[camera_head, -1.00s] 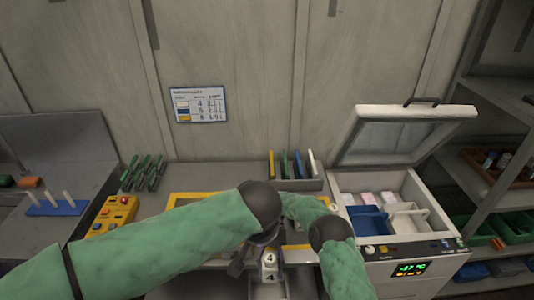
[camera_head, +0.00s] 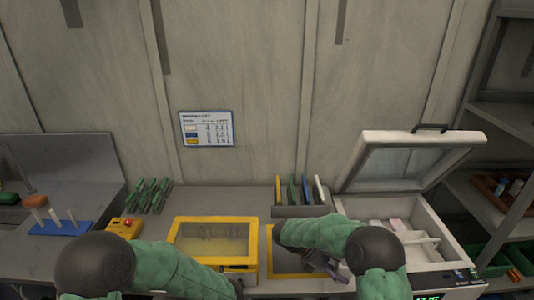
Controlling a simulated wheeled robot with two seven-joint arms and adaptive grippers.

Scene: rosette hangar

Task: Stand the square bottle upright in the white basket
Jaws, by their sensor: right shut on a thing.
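The white basket (camera_head: 424,246) sits inside the open chest on the right; only part of it shows past my right arm. My right gripper (camera_head: 333,268) is partly hidden under my right forearm, near the front left edge of the chest. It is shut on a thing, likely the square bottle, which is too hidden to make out. My left arm comes in at the lower left; its gripper is not in view.
The open chest (camera_head: 455,259) has its lid (camera_head: 408,160) raised. A yellow-framed case (camera_head: 214,241) stands at the middle of the bench. A rack with several coloured plates (camera_head: 300,211) stands behind my right arm. A blue peg board (camera_head: 60,228) lies left.

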